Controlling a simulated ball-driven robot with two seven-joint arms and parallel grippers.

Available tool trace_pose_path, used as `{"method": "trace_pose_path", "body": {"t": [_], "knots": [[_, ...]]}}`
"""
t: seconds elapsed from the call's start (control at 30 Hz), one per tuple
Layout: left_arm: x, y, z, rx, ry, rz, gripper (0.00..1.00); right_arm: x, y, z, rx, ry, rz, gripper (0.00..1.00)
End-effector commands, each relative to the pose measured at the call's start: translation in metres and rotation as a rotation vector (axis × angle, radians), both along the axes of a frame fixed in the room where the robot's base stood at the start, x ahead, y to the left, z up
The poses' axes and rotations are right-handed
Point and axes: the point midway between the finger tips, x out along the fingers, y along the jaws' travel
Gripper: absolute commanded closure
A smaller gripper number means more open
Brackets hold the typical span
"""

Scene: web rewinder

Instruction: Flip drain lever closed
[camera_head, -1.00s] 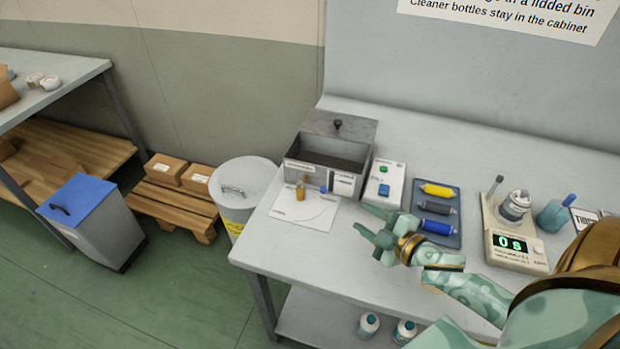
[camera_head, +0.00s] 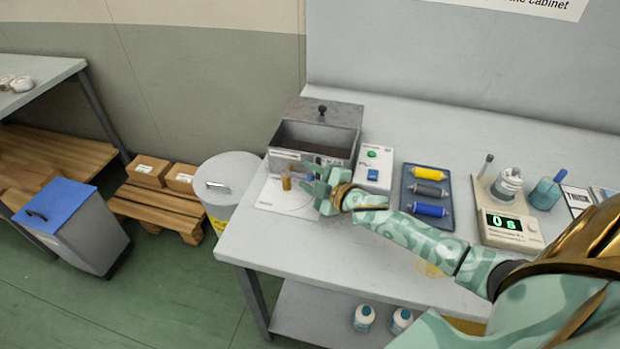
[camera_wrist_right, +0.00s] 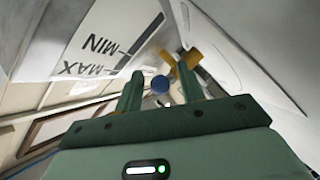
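The open-topped grey metal tank (camera_head: 300,155) stands at the left end of the bench. A brass-yellow drain fitting (camera_head: 287,183) shows at its front, and it also shows in the right wrist view (camera_wrist_right: 190,62). A blue round knob (camera_wrist_right: 160,84), seemingly the drain lever's end, shows between my fingers in the wrist view; in the head view my gripper mostly hides it. My right gripper (camera_head: 314,184) is at the tank's front, just right of the brass fitting. Its fingers are apart, with the knob beyond or between them; I cannot tell if they touch it. My left gripper is out of view.
A white sheet (camera_head: 272,200) lies below the fitting. Right of the tank are a button box (camera_head: 374,168), a tray (camera_head: 409,181) of coloured rolls and a scale (camera_head: 510,228). A lidded bin (camera_head: 226,178) stands left of the bench.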

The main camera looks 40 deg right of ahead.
Motion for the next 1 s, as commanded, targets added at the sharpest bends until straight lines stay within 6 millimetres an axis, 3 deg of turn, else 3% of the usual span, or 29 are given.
{"method": "trace_pose_path", "body": {"t": [0.17,0.3,0.33,0.87,0.9,0.93,1.0], "knots": [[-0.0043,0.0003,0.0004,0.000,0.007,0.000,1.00,-0.0002,0.0001,0.0001,0.000,0.000,0.000,0.61],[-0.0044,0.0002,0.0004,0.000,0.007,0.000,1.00,-0.0003,0.0001,0.0000,0.000,0.000,0.000,0.97],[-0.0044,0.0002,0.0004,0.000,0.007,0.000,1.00,-0.0004,0.0001,0.0001,0.000,0.000,0.000,1.00],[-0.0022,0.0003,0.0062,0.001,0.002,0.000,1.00,0.0021,-0.0029,-0.0002,0.001,0.001,0.066,1.00],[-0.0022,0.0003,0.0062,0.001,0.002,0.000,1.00,0.0021,-0.0029,-0.0002,0.001,0.001,0.066,0.70],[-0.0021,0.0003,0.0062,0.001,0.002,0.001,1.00,0.0021,-0.0030,-0.0003,0.001,0.001,0.066,0.61],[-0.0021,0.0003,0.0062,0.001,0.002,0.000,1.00,0.0021,-0.0030,-0.0002,0.000,0.000,0.067,0.61]]}}
